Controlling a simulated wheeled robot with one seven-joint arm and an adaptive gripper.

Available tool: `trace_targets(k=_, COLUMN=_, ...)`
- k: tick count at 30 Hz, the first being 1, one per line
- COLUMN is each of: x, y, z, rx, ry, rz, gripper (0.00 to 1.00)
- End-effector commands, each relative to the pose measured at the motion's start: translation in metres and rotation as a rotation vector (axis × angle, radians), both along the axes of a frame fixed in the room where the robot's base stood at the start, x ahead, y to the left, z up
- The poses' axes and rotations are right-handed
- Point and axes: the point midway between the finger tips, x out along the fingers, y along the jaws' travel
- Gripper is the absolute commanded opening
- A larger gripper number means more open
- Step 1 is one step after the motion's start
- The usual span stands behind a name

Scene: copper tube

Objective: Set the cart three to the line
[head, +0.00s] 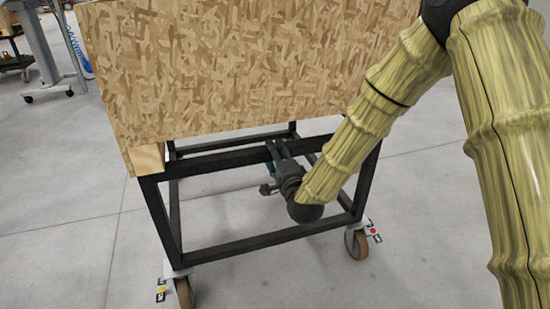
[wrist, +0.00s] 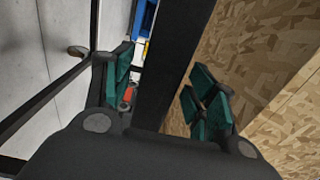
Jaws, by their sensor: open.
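The cart (head: 240,70) has a chipboard box on a black steel frame with brown caster wheels. It stands on the grey floor right in front of me in the head view. My gripper (head: 272,155) reaches to the black upper rail under the box, at the cart's near side. In the wrist view my gripper (wrist: 160,100) is open, its green-padded fingers on either side of a black frame bar (wrist: 167,55). The chipboard (wrist: 255,60) is close on the right. I cannot tell whether the pads touch the bar. My forearm hides part of the cart's right side.
A grey wheeled stand (head: 45,55) is at the far left, with a low dark trolley (head: 12,62) behind it. The front casters (head: 183,292) carry small coloured tabs. The floor (head: 60,200) left of the cart is clear, with thin joint lines.

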Motion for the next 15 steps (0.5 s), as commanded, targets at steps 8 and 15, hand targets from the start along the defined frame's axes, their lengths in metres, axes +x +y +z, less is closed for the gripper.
trace_targets(k=8, x=0.0076, y=0.0022, z=0.0, rx=0.0, ry=0.001, rz=-0.001, gripper=0.57)
trace_targets(k=15, x=0.0073, y=0.0022, z=-0.0001, rx=0.0, ry=0.001, rz=0.0, gripper=0.43)
